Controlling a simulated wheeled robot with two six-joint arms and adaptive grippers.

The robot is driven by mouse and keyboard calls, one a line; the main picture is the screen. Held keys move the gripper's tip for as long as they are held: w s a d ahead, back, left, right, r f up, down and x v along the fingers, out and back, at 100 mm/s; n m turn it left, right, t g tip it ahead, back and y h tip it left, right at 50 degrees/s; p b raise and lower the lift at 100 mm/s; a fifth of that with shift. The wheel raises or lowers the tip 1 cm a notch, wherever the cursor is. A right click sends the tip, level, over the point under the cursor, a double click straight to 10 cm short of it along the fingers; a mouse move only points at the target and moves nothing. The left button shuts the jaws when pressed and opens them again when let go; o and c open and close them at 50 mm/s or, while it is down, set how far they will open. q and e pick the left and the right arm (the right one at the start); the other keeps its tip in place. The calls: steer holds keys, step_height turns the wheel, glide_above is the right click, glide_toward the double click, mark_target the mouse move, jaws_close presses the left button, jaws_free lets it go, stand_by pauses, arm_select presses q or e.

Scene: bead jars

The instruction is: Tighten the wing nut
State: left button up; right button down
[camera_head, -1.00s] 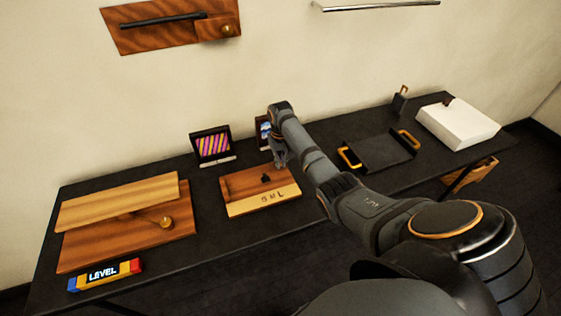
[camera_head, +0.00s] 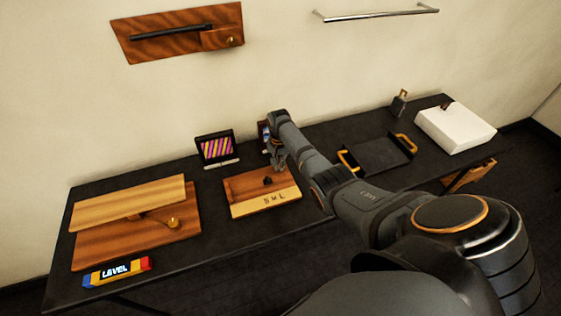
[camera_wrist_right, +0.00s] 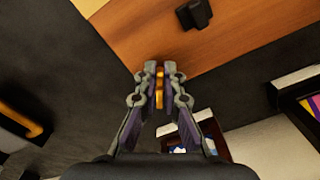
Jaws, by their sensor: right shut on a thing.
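A wooden board (camera_head: 240,188) marked S M L lies on the black table, with a small dark knob (camera_head: 268,181) on it. The knob also shows in the right wrist view (camera_wrist_right: 195,14). My right gripper (camera_head: 279,168) is at the board's back right corner, pointing down. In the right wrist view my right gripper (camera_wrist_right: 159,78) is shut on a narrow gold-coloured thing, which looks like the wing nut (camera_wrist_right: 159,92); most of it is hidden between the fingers. My left gripper is not in view.
A striped picture in a black frame (camera_head: 217,147) stands behind the board. Left are stacked wooden boards (camera_head: 100,247) with a brass knob (camera_head: 173,222) and a level (camera_head: 117,270). Right are a black tray (camera_head: 370,160) with yellow handles and a white box (camera_head: 455,132). A rail (camera_head: 375,15) is on the wall.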

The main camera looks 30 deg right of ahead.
steer(key=m, duration=0.3)
steer(key=shift+w+a+r+p, duration=0.15)
steer(key=shift+w+p, duration=0.1)
steer(key=shift+p, duration=0.15)
steer(key=m, duration=0.2)
steer(key=shift+w+a+m, duration=0.1)
steer(key=shift+w+m, duration=0.15)
steer(key=shift+m, duration=0.05)
steer(key=m, duration=0.3)
steer(key=shift+w, duration=0.25)
steer(key=shift+w+m, duration=0.25)
steer(key=shift+m, duration=1.25)
steer(key=c, duration=1.5)
jaws_free()
step_height(320, 180, up, 12)
steer(key=shift+f, duration=0.15)
